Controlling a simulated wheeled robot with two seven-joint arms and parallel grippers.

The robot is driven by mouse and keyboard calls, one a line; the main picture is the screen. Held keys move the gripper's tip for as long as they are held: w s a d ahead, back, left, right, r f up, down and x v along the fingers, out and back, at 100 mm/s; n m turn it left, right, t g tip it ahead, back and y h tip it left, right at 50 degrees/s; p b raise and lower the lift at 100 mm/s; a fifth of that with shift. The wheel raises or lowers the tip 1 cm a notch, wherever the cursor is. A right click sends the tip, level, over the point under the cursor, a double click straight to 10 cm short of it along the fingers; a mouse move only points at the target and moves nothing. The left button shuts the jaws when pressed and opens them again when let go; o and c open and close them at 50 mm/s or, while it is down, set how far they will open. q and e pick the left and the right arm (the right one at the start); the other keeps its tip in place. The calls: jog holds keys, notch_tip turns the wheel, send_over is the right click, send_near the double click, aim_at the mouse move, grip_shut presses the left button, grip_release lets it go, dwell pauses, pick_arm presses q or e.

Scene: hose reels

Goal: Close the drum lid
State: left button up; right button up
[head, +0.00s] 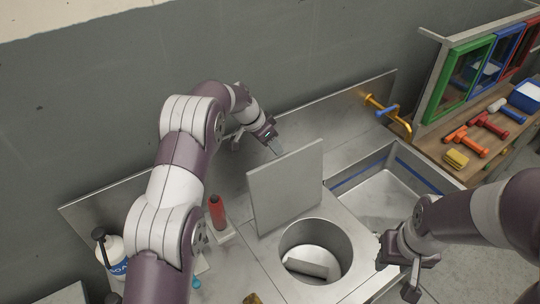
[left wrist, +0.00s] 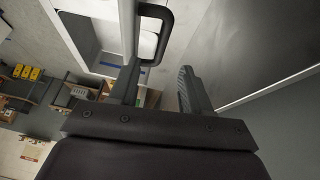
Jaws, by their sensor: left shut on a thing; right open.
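The drum lid (head: 287,187) is a flat grey square plate. It stands upright, slightly tilted, behind the round drum opening (head: 315,252), which is uncovered and has a pale block inside. My left gripper (head: 275,147) is behind the lid, near its top edge. In the left wrist view the lid shows edge-on with a black loop handle (left wrist: 155,32) on it. My right gripper (head: 394,277) is open and empty, right of the drum opening.
A red bottle (head: 217,212) stands left of the lid, and a white soap bottle (head: 113,257) at the far left. A sink basin (head: 385,197) lies right of the drum. A wooden bench (head: 460,142) with tools is at the right. A metal backsplash (head: 335,112) runs behind.

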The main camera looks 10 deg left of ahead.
pick_arm(q)
jog(key=shift+s+f, duration=0.15)
jog(key=shift+f, duration=0.6)
jog(key=a+r+p, duration=0.5)
jog(key=r+p, duration=0.1)
jog(key=r, duration=0.7)
jog(key=shift+w+a+p, duration=0.15)
jog(key=shift+w+p, duration=0.15)
jog(key=shift+w, duration=0.05)
pick_arm(e)
jog(key=shift+w+r, duration=0.4)
jog(key=shift+r, duration=0.5)
jog(key=shift+w+r, duration=0.45)
jog(key=shift+r, duration=0.45)
jog(key=shift+w+r, duration=0.4)
jog(key=shift+r, duration=0.5)
